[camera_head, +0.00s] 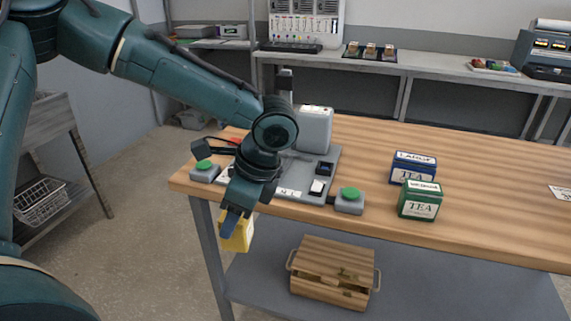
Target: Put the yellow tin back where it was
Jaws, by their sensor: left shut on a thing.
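The yellow tin (241,235) is in my left gripper (232,222), which is shut on it. The tin hangs just off the front edge of the wooden table (480,190), near its left end, slightly below the tabletop. The gripper hides part of the tin. A blue tea tin (412,168) and a green tea tin (419,201) stand upright on the table to the right, the green one in front. My right gripper is not in view.
A grey device (314,130) on a base plate stands on the table behind my left gripper, with green-button boxes (204,171) (349,201) at both sides. A wooden crate (333,273) sits on the lower shelf (460,283). The table's right part is mostly clear.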

